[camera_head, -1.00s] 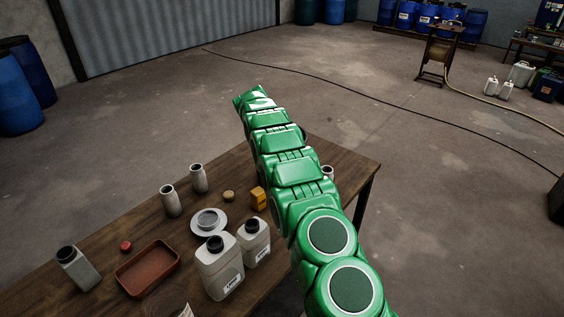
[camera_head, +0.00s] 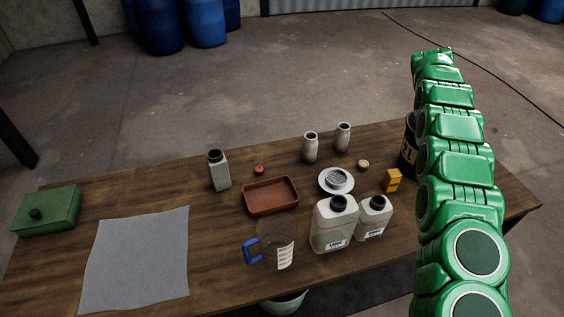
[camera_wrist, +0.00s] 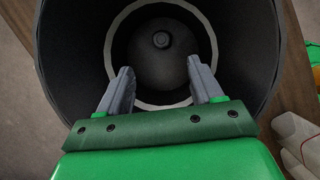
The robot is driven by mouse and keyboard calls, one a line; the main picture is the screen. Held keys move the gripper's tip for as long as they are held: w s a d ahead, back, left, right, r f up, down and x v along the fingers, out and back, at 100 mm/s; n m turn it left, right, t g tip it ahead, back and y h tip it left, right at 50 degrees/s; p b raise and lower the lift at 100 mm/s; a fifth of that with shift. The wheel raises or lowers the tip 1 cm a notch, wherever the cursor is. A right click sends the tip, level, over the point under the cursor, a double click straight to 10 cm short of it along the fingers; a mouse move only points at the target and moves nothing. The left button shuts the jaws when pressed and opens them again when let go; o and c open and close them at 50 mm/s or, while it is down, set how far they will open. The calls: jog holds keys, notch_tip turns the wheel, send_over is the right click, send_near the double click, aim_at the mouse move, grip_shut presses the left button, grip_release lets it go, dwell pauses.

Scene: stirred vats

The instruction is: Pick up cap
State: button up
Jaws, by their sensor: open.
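A small red cap (camera_head: 258,170) lies on the wooden table, behind the reddish-brown tray. A small round tan piece (camera_head: 363,165), perhaps a cork or lid, lies farther right. In the wrist view my gripper (camera_wrist: 164,84) is open, its two grey fingers apart over a large dark round container (camera_wrist: 75,45). A pale ring and a round knob show inside that container. Nothing is between the fingers. In the head view my green arm rises at the right and its gripper end cannot be made out. The red cap is not seen in the wrist view.
On the table stand a grey bottle (camera_head: 219,172), tray (camera_head: 270,209), white dish (camera_head: 350,191), two pale jugs (camera_head: 330,232), a measuring jug (camera_head: 275,255), a yellow box (camera_head: 392,180) and a dark can (camera_head: 408,160). A grey cloth (camera_head: 140,260) and green box (camera_head: 48,212) lie left.

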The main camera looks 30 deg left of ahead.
notch_tip(320, 180, up, 8)
jog(key=s+a+n+y, duration=0.1)
jog(key=s+a+n, duration=0.25)
jog(key=a, duration=1.15)
jog(key=n+g+y, duration=0.2)
jog(key=n+y, duration=0.1)
jog(key=n, duration=0.6)
send_over(259, 168)
jog(key=f, duration=1.6)
jog(key=shift+s+a, duration=0.2)
jog(key=shift+a, duration=0.2)
jog(key=shift+d+f, duration=0.25)
jog(key=shift+f, duration=1.4)
jog(key=shift+d+f, duration=0.2)
jog(key=shift+f, duration=1.4)
jog(key=shift+w, duration=0.1)
jog(key=c, duration=1.1)
